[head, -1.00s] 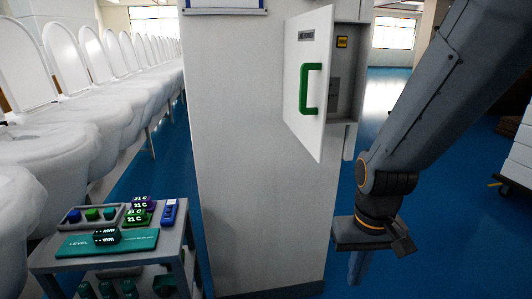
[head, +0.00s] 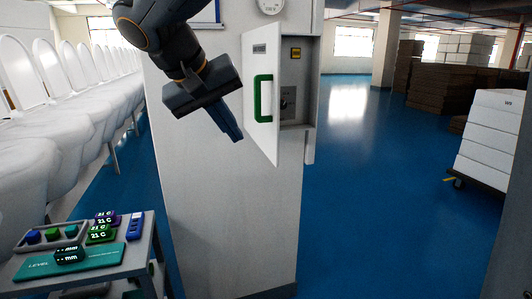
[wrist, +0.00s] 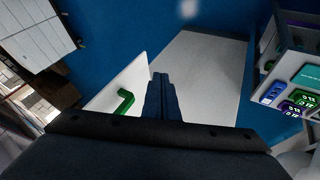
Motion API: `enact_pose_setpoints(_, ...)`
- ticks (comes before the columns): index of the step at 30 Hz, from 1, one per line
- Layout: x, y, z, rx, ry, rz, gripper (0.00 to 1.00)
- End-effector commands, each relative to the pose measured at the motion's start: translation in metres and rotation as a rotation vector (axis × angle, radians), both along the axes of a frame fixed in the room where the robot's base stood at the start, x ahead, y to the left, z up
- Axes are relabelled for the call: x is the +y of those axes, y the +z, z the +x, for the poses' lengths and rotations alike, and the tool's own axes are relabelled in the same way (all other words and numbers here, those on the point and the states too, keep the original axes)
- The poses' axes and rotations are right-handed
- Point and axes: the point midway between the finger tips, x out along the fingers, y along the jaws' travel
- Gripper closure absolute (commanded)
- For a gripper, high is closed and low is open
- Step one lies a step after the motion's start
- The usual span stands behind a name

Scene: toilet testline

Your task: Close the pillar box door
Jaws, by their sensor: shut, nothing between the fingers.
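The pillar box door (head: 259,128) is a white panel that stands open, swung out from the box (head: 297,84) on the pillar (head: 200,190). A green handle (head: 263,99) is on its outer face. My gripper (head: 235,136) is shut and empty, pointing down just left of the door in the head view, apart from the handle. In the wrist view the closed fingers (wrist: 162,97) lie just right of the door (wrist: 118,85) and its green handle (wrist: 125,102). I cannot tell whether they touch the door.
A small table (head: 143,262) with devices and bins stands at the lower left. A row of white toilets (head: 75,125) runs along the left. Stacked white boxes (head: 490,140) stand on a cart at the right. The blue floor (head: 380,200) right of the pillar is clear.

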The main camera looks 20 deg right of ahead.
Motion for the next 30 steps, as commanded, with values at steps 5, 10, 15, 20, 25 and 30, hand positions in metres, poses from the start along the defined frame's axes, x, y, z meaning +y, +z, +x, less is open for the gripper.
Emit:
enact_pose_setpoints(5,-0.012,-0.018,0.008,0.003,-0.005,-0.001,1.0)
enact_pose_setpoints(10,-0.028,-0.045,0.02,0.006,-0.005,-0.002,1.0)
enact_pose_setpoints(15,-0.044,-0.072,0.032,0.006,-0.004,-0.001,1.0)
enact_pose_setpoints(20,-0.066,-0.076,0.034,0.003,-0.005,0.001,1.0)
enact_pose_setpoints(25,-0.081,-0.076,0.035,0.002,-0.003,0.001,1.0)
enact_pose_setpoints(30,-0.086,-0.078,0.035,0.002,-0.002,0.001,1.0)
